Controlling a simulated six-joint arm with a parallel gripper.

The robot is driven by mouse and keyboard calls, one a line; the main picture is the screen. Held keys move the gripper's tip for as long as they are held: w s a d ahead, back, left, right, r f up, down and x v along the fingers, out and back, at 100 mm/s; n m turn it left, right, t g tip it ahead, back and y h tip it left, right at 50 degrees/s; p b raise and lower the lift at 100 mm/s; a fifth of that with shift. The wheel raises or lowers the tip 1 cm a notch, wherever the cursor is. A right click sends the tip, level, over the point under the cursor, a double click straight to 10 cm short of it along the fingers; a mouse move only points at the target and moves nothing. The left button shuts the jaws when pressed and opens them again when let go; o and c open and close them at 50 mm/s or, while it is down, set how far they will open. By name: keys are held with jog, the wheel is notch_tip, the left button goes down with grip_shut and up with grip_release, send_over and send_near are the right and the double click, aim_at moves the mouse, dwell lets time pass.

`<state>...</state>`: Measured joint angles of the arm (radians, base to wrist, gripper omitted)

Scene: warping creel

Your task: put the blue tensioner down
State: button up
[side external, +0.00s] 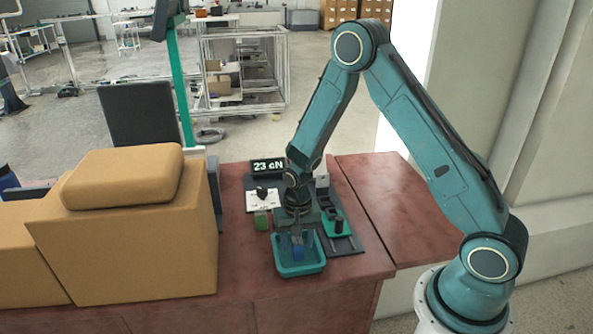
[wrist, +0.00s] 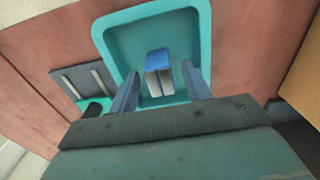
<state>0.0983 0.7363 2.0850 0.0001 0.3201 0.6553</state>
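The blue tensioner (wrist: 159,62) is a small block with a pale, grooved near face. In the wrist view it is inside the teal tray (wrist: 203,20), between my gripper's two fingers (wrist: 161,72). A gap shows on each side of it, so my gripper is open and not clamped on it. In the side view my gripper (side external: 297,236) points down into the teal tray (side external: 302,270), with the blue tensioner (side external: 298,252) low between the fingers. The fingers partly hide it there, and its contact with the tray floor is hard to see.
A green block (side external: 261,220) stands left of my gripper, near a white card (side external: 262,203). A green and black fixture (side external: 337,226) with rods stands right of the tray. A tan padded block (side external: 140,230) rises at left. The table's right part is clear.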

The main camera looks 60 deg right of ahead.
jog(key=shift+r, duration=0.1)
notch_tip(320, 180, up, 12)
dwell(1.0)
jog(key=shift+r, duration=0.1)
dwell(0.4)
notch_tip(320, 180, up, 13)
jog(key=n+t, duration=0.3)
jog(key=n, duration=0.1)
send_over(298, 241)
jog(key=s+a, duration=0.2)
jog(key=s, duration=0.5)
jog(key=s+a+r+n+t, duration=0.1)
jog(key=s+r+n, duration=0.1)
jog(key=s, duration=0.5)
jog(key=s+a+r+n+t, duration=0.1)
jog(key=s+r+n, duration=0.1)
jog(key=s+r, duration=0.2)
jog(key=s, duration=0.3)
jog(key=shift+s+r+n+t, duration=0.15)
jog(key=shift+r+n+t, duration=0.15)
